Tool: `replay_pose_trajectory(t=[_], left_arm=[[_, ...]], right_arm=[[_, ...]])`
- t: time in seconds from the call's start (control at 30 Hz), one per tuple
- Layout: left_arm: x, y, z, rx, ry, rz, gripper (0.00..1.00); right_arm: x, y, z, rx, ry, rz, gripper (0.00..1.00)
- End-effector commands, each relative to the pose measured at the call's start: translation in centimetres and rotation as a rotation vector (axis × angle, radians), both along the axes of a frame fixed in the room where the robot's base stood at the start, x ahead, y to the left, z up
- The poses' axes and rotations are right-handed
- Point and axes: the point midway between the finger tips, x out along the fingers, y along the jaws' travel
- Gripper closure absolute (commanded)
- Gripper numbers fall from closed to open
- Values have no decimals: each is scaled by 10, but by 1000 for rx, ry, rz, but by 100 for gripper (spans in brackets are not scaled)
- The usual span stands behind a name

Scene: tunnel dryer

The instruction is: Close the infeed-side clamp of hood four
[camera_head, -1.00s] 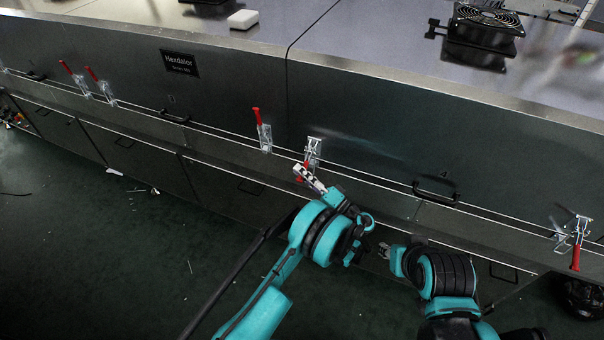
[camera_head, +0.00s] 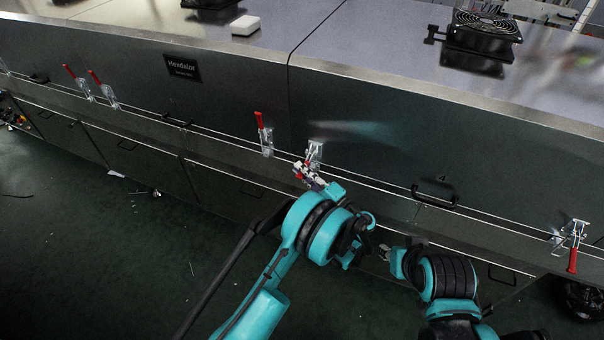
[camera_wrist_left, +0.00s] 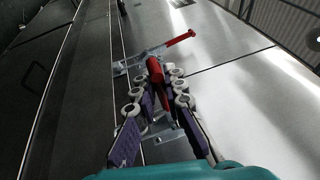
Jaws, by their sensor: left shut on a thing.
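The hood marked 4 (camera_head: 385,160) has a silver toggle clamp (camera_head: 315,152) low near its left edge. The clamp's red handle (camera_head: 299,172) hangs downward. My left gripper (camera_head: 309,176) is at this handle. In the left wrist view the red handle (camera_wrist_left: 155,70) sits between the fingers of my left gripper (camera_wrist_left: 157,88), which is shut on it. The fingers hide part of the handle. My right gripper (camera_head: 384,252) is small and partly hidden in the head view, low in front of the lower panels and apart from the clamps. Its jaw opening is unclear.
A neighbouring clamp with an upright red handle (camera_head: 259,120) stands just left of the seam. Another clamp with a hanging red handle (camera_head: 572,260) is at far right. A black bar handle (camera_head: 435,196) sticks out from the hood. A fan (camera_head: 482,30) stands on top.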

Motion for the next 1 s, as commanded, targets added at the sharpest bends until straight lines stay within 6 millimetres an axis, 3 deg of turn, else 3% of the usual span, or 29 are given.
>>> replay_pose_trajectory(t=[0.47,1.0], left_arm=[[9,-3,44,140,431,0,100],[39,-13,79,298,917,0,100]], right_arm=[[0,0,26,0,0,0,66],[0,0,54,0,0,0,66]])
